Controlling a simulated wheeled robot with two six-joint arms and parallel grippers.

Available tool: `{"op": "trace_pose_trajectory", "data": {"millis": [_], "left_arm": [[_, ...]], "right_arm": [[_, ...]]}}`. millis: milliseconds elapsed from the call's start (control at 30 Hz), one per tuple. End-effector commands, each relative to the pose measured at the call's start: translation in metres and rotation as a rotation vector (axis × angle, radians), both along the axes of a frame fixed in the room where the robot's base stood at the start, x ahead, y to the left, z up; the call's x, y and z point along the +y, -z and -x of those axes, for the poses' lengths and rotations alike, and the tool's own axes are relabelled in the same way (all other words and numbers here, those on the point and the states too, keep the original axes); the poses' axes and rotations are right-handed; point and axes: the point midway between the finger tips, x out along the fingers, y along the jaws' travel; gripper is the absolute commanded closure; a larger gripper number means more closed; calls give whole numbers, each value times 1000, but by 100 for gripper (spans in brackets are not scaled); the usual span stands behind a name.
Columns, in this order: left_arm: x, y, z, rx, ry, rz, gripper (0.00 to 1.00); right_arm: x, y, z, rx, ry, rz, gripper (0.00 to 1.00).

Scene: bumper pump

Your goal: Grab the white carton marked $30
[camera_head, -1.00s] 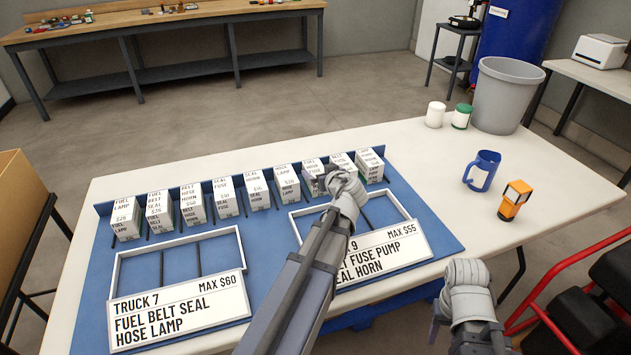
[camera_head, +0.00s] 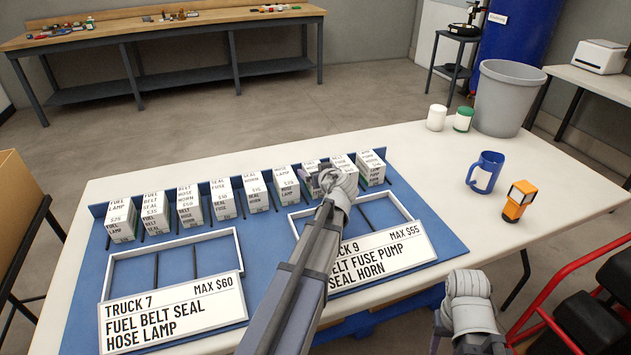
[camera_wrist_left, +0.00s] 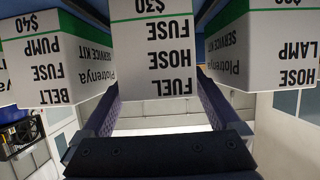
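The white carton marked $30 (camera_wrist_left: 155,60) has a green band and reads fuel, hose, fuse. It appears upside down, large and central in the left wrist view. My left gripper (camera_wrist_left: 158,105) has one finger at each side of this carton. The fingers look very close to its sides; I cannot tell whether they press on it. In the head view my left gripper (camera_head: 325,180) is at the row of cartons, partly hiding the $30 carton (camera_head: 311,168). The carton appears to stand in the row. My right gripper's fingers are not clearly visible at the bottom right of the head view.
Close neighbours are the $40 carton (camera_wrist_left: 40,55) and the hose lamp carton (camera_wrist_left: 265,45). Several more cartons stand along the blue mat (camera_head: 265,250). Two trays with Truck 7 (camera_head: 170,310) and Truck 9 (camera_head: 380,255) signs lie in front. A blue mug (camera_head: 485,172) stands right.

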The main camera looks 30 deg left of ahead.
Motion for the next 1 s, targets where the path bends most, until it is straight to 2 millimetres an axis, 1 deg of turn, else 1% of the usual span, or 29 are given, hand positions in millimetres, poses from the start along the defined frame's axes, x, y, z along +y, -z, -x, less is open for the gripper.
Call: {"op": "trace_pose_trajectory", "data": {"millis": [33,67,833,1000], "left_arm": [[0,0,0,0,0,0,10],[0,0,0,0,0,0,14],[0,0,0,0,0,0,100],[0,0,0,1,0,-1,100]], "right_arm": [[0,0,0,0,0,0,50],[0,0,0,0,0,0,50],[0,0,0,0,0,0,50],[0,0,0,0,0,0,50]]}}
